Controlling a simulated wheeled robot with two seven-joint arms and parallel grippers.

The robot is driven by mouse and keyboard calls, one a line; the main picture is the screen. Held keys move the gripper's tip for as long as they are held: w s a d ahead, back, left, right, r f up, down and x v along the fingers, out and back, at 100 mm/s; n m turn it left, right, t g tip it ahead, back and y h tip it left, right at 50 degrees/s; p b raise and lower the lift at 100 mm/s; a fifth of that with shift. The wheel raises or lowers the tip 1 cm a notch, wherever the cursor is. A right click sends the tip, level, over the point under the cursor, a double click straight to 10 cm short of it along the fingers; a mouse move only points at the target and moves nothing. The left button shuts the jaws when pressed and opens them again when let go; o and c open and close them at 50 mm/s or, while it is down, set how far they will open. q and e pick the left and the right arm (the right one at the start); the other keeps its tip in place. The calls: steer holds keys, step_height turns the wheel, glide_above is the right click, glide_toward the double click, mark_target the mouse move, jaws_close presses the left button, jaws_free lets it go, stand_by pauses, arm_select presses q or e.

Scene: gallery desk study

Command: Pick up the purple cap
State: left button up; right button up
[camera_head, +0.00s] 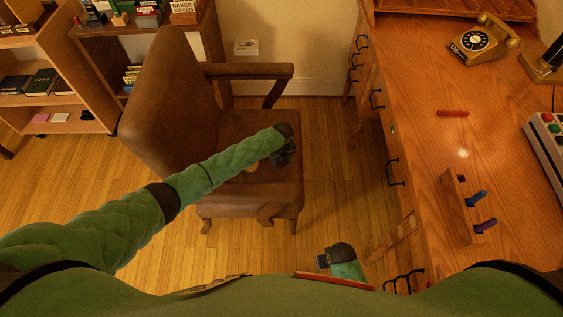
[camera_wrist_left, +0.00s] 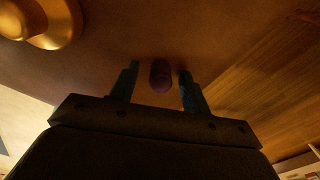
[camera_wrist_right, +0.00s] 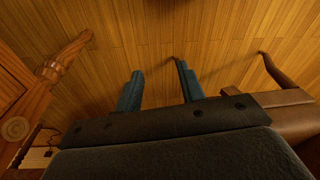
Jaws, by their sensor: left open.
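A small rounded cap (camera_wrist_left: 160,76), dark purplish in the dim light, lies on the brown chair seat (camera_head: 235,125). In the left wrist view it sits between the two fingers of my left gripper (camera_wrist_left: 157,88), with a gap on each side. My left gripper also shows over the seat in the head view (camera_head: 283,156), where it hides the cap. My left gripper is open. My right gripper (camera_wrist_right: 158,88) has its fingers apart and is empty, above the wooden floor. It shows low beside the desk in the head view (camera_head: 322,261).
A gold knob-like object (camera_wrist_left: 45,22) is on the seat next to my left gripper. The chair's armrest (camera_head: 250,71) stands behind. The desk (camera_head: 430,150) at right holds a telephone (camera_head: 483,43), a red stick (camera_head: 453,113) and a wooden holder (camera_head: 460,205) with blue and purple pens.

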arm_select(q)
jaws_close()
steer(key=shift+r, duration=0.1)
